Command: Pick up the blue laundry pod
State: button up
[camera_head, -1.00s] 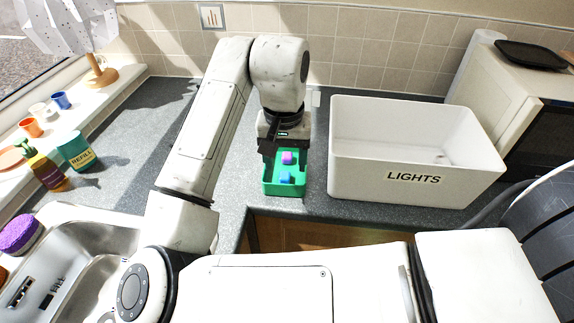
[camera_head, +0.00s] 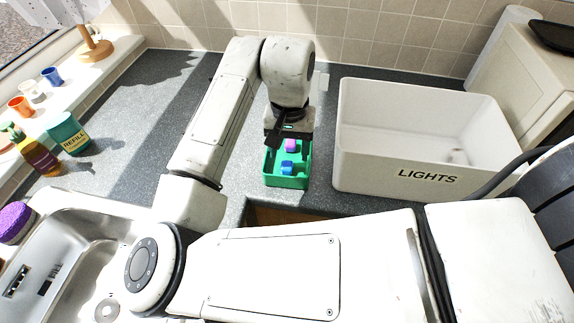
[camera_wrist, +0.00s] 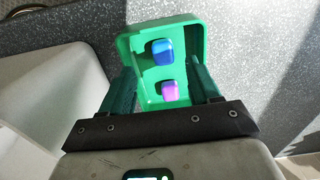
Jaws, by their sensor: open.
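The blue laundry pod (camera_head: 287,168) lies in a small green tub (camera_head: 287,183) on the counter, near the tub's front end. It also shows in the wrist view (camera_wrist: 162,51). A pink-purple pod (camera_head: 290,146) lies in the same tub; in the wrist view (camera_wrist: 170,91) it is closer to my gripper than the blue one. My gripper (camera_wrist: 166,84) is open, its two dark green fingers on either side of the tub's near part, with nothing between them in contact. In the head view my gripper (camera_head: 287,137) is over the back of the tub.
A large white bin marked LIGHTS (camera_head: 424,140) stands close to the right of the tub. The sink (camera_head: 70,260) is at the lower left. A teal refill container (camera_head: 68,133) and a brown bottle (camera_head: 38,155) stand on the left.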

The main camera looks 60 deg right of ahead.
aim_at(287, 171)
jog(key=shift+w+a+f+p, duration=0.1)
jog(key=shift+f+p, duration=0.1)
jog(key=shift+f, duration=1)
jog(key=shift+w+a+f+p, duration=0.1)
jog(key=shift+f+p, duration=0.05)
jog(key=shift+f, duration=1)
jog(key=shift+c, duration=0.4)
jog(key=c, duration=1)
jog(key=shift+c, duration=0.2)
